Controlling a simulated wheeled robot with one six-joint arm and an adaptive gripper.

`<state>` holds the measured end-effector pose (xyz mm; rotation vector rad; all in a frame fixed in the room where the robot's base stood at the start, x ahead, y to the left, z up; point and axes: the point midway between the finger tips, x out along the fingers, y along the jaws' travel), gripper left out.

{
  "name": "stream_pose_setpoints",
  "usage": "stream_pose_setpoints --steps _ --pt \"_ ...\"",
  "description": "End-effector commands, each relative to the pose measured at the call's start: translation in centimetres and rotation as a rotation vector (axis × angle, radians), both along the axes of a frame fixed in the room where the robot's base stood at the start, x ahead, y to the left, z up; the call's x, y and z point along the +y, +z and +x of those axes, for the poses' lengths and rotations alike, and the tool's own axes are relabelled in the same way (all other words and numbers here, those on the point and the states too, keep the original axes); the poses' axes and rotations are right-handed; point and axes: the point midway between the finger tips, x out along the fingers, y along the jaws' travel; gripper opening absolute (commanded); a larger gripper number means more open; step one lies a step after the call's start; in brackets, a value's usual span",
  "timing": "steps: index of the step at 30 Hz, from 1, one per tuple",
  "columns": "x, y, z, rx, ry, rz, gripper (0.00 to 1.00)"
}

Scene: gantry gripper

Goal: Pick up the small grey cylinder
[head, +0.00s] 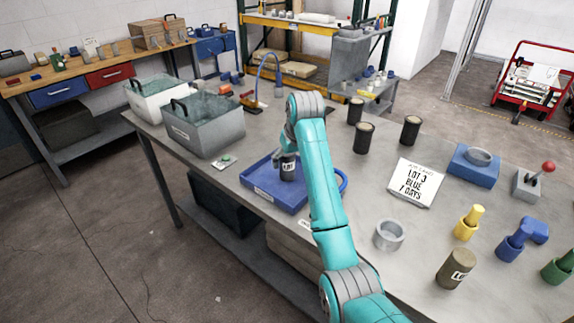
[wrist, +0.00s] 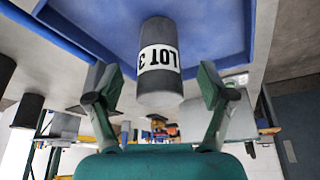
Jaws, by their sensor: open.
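The small grey cylinder (head: 288,172), with a white label reading LOT 3, stands in the blue tray (head: 262,190) on the grey table. It also shows in the wrist view (wrist: 161,30), upside down, with its label facing the camera. My gripper (wrist: 157,87) is open, its two fingers apart to the left and right of the cylinder's near end, with visible gaps on both sides. In the head view my gripper (head: 286,156) is at the cylinder's top and partly hides it; the arm covers part of the tray.
Several dark cylinders (head: 363,138) stand behind the tray, near a sign (head: 411,183) reading LOT 3 BLUE 7 DAYS. An olive labelled cylinder (head: 456,268) and a grey ring (head: 389,235) are at the front right.

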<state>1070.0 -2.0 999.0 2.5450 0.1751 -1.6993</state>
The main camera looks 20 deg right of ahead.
Motion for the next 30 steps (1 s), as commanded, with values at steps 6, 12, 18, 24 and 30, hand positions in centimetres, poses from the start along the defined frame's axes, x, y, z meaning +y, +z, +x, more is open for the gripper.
stream_pose_setpoints --steps 6,12,18,24,30 --pt "0.1 -2.5 1.0 0.004 0.000 0.000 0.81" --pt "0.2 -4.5 1.9 0.002 0.000 0.000 0.81" --pt "0.2 -4.8 2.0 0.001 0.000 0.000 0.81" --pt "0.2 -4.7 2.0 0.001 0.000 0.000 0.54" --pt "0.2 -4.7 2.0 0.001 0.000 0.000 0.04"
